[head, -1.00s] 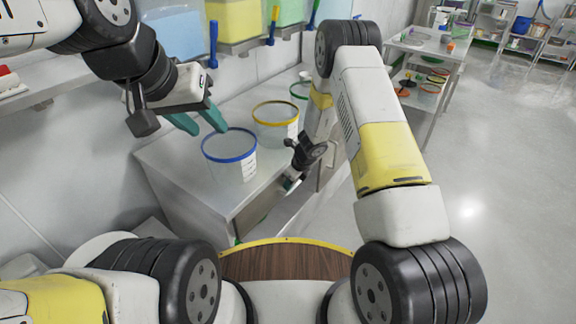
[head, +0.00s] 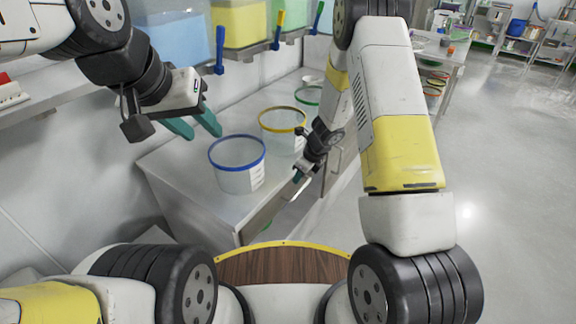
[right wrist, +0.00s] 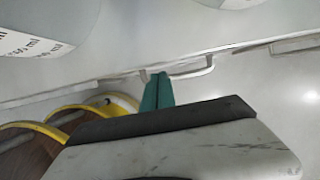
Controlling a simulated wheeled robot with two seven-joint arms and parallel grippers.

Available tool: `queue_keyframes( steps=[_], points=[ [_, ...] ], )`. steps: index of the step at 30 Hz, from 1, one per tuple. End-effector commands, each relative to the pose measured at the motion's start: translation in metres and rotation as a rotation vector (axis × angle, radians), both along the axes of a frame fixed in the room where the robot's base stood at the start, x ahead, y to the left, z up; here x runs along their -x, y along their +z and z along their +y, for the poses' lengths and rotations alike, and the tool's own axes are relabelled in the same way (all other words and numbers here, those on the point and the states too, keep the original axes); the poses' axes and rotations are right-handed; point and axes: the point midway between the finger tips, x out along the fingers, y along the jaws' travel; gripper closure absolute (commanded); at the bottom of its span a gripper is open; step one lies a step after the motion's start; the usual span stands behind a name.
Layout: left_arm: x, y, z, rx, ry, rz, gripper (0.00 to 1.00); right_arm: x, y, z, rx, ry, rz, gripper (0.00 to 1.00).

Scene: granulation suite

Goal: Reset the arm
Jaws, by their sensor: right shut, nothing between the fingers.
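My left gripper (head: 204,133) is at the upper left of the head view. Its two teal fingers are apart, with nothing between them, above and behind the blue-rimmed tub. My right gripper (head: 299,176) is at the front edge of the counter, right of the blue-rimmed tub, small and partly hidden by its own wrist. In the right wrist view its teal fingers (right wrist: 157,80) lie together, empty, near a drawer or door handle (right wrist: 190,68). I cannot tell whether they touch the handle.
The steel counter (head: 180,200) bears a blue-rimmed tub (head: 238,178), a yellow-rimmed tub (head: 281,138) and a green-rimmed tub (head: 308,97). Coloured bins with tap handles (head: 220,50) hang on the wall behind. The floor (head: 500,200) at the right is clear.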

Motion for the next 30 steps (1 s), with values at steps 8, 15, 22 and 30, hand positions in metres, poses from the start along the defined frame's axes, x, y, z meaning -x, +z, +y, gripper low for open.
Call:
queue_keyframes(
  steps=[8, 15, 22, 30],
  points=[
    [0.0, 0.0, 0.0, 0.0, 0.0, 0.0, 0.61, 0.013, 0.018, -0.017, 0.003, -0.004, 0.004, 1.0],
    [0.0, 0.0, 0.0, 0.0, 0.0, 0.0, 0.61, 0.013, 0.07, -0.012, -0.003, 0.149, -0.084, 1.0],
    [0.0, 0.0, 0.0, 0.0, 0.0, 0.0, 0.61, 0.045, 0.194, -0.006, 0.046, 0.596, -0.328, 1.0],
    [0.0, 0.0, 0.0, 0.0, 0.0, 0.0, 0.61, 0.122, 0.303, -0.018, 0.242, 1.137, -0.596, 1.0]
  ],
)
